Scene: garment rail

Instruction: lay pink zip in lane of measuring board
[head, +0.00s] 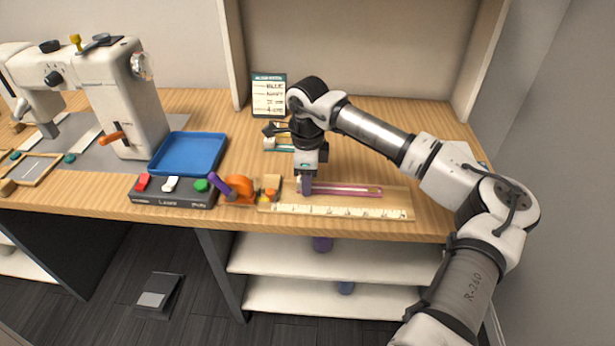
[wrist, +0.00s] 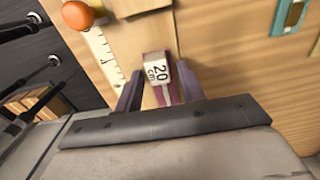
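The pink zip (head: 348,189) lies lengthwise over the measuring board (head: 395,207), behind the printed scale along its front edge. I cannot tell whether it rests flat in the lane or is slightly above it. My gripper (head: 306,188) points down at the zip's left end. In the wrist view the fingers (wrist: 159,88) stand close on both sides of the pink zip end (wrist: 150,59), which carries a white "20 cm" tag (wrist: 157,73). The rest of the zip is hidden below my gripper in that view.
An orange and purple object (head: 238,188) stands just left of the board. A dark box with coloured buttons (head: 172,198), a blue tray (head: 190,153) and a sewing machine (head: 125,95) are farther left. A sign card (head: 269,95) stands behind. Bare table lies behind the board's right part.

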